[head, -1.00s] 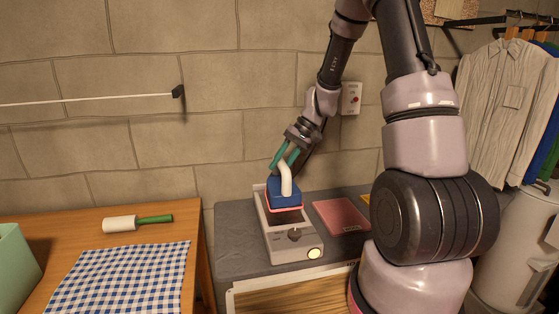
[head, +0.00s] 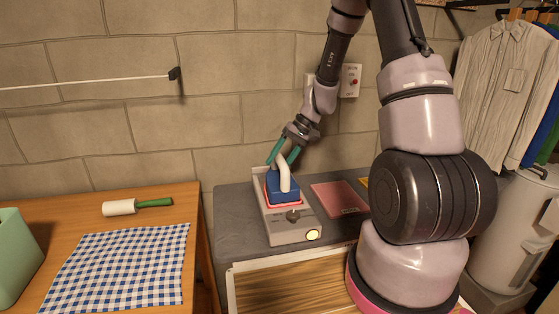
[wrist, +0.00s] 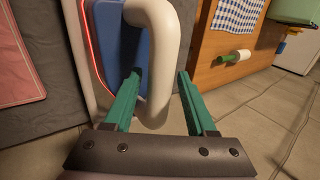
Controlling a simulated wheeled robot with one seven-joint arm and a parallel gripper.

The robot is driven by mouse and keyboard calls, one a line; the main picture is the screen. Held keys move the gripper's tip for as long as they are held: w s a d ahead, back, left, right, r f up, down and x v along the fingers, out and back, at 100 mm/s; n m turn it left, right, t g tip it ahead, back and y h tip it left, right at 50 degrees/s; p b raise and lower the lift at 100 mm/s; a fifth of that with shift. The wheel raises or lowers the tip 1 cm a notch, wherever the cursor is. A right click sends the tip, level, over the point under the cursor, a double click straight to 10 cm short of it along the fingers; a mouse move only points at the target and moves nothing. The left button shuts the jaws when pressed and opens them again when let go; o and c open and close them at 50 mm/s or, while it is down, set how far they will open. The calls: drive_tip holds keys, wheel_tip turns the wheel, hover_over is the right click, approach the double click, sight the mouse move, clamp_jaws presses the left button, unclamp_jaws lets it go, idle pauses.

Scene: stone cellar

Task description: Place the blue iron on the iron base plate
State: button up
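The blue iron (head: 282,192) with its white handle (head: 283,172) sits on the iron base plate (head: 277,228). The base plate is a grey unit with a red-lit rim, a dark knob and a glowing round lamp at its front. My gripper (head: 280,158) is at the handle, with its green fingers spread. In the wrist view, the fingers (wrist: 160,80) stand apart on either side of the white handle (wrist: 163,50), with gaps beside it. The blue body (wrist: 118,45) and the red-lit rim show beyond the left finger. The iron's underside is hidden.
A pink mat (head: 339,198) lies right of the base plate on the grey top (head: 232,232). The wooden table (head: 75,212) at left holds a checked cloth (head: 118,268), a green-handled roller (head: 138,206) and a green bin (head: 15,258). Shirts hang at right. A wall switch (head: 350,80) is behind.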

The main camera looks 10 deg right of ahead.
drive_tip(key=shift+r, duration=0.1)
drive_tip(key=v, duration=1.2)
drive_tip(key=s+r+m+t+h, duration=0.4)
drive_tip(key=s+r+t, duration=0.3)
drive_tip(key=s+r, duration=1.3)
drive_tip(key=shift+s+a+h, duration=0.4)
drive_tip(key=shift+s+a, duration=0.05)
drive_tip(key=shift+s, duration=0.7)
